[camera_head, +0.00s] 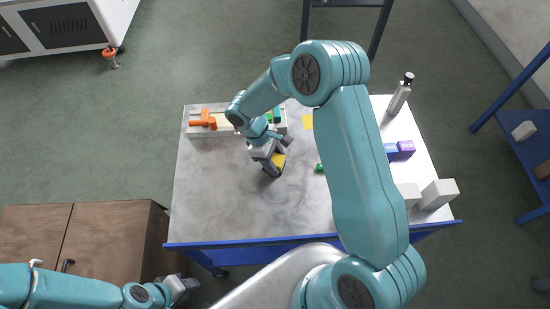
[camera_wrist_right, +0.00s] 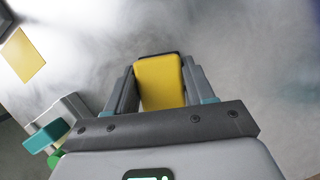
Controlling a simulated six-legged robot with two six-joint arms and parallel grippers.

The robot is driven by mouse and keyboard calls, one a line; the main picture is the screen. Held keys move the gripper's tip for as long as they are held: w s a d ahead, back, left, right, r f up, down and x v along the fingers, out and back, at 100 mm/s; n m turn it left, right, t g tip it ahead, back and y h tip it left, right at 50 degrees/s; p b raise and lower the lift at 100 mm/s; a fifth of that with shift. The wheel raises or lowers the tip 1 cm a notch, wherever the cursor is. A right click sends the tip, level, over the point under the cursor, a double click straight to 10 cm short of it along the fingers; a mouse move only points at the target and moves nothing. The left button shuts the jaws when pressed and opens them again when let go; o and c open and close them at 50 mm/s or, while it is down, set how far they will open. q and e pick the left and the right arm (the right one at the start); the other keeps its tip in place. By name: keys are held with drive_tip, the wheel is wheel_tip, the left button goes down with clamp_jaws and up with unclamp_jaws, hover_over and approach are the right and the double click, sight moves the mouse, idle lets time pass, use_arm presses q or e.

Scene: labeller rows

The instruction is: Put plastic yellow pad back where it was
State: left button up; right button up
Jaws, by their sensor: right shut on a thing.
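A yellow pad (camera_wrist_right: 160,84) is held between the two fingers of my right gripper (camera_wrist_right: 158,82) in the right wrist view. In the head view my right gripper (camera_head: 273,168) is over the middle-left of the table, with the yellow pad (camera_head: 279,160) showing at its jaws. A flat yellow square (camera_head: 307,122) lies on the table further back and to the right; it also shows in the right wrist view (camera_wrist_right: 22,54). My left gripper (camera_head: 180,288) is low at the left, off the table; its jaws are too small to read.
A grey tray (camera_head: 192,130) at the back left of the table (camera_head: 210,190) holds an orange tool (camera_head: 203,119) and green and teal items. A bottle (camera_head: 400,94), blue and purple blocks (camera_head: 405,148) and white boxes (camera_head: 439,193) stand at the right. The table's front left is clear.

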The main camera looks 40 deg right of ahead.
drive_tip(key=o, duration=1.1)
drive_tip(key=shift+c, duration=0.2)
drive_tip(key=shift+r, duration=0.1)
drive_tip(key=shift+w+r, duration=0.2)
drive_tip(key=shift+r, duration=0.1)
drive_tip(key=v, duration=1.1)
drive_tip(key=shift+r, duration=0.2)
drive_tip(key=shift+a, duration=0.15)
